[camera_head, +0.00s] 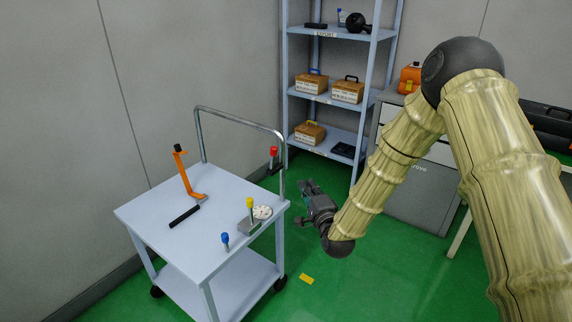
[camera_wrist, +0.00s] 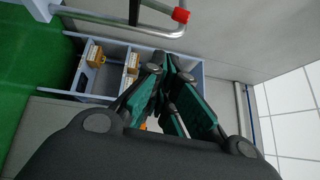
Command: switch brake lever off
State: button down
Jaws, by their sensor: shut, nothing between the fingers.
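A cart (camera_head: 155,212) stands left of my gripper, with several levers on and beside its top. An orange lever with a black grip (camera_head: 184,172) stands tilted at the back left of the top. A red-tipped lever (camera_head: 273,152) is by the right post of the handle rail. A yellow-tipped lever (camera_head: 250,204) and a blue-tipped lever (camera_head: 225,239) are near the front right. I cannot tell which is the brake lever. My gripper (camera_head: 303,203) is shut and empty, right of the cart and apart from it. Its fingers (camera_wrist: 168,62) converge in the wrist view, below a red-marked grey bar (camera_wrist: 181,15).
A black bar (camera_head: 184,216) lies on the cart top, near a white round dial (camera_head: 262,212). A shelf (camera_head: 322,97) with boxes stands behind, and a grey cabinet (camera_head: 415,195) stands right of it. A yellow piece (camera_head: 307,279) lies on the green floor.

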aim_at(273, 158)
jog(key=w+a+r+p, duration=0.2)
jog(key=w+a, duration=0.4)
jog(key=w, duration=0.6)
jog(key=shift+a+r+m, duration=0.3)
jog(key=shift+a+r, duration=0.1)
jog(key=shift+r, duration=0.25)
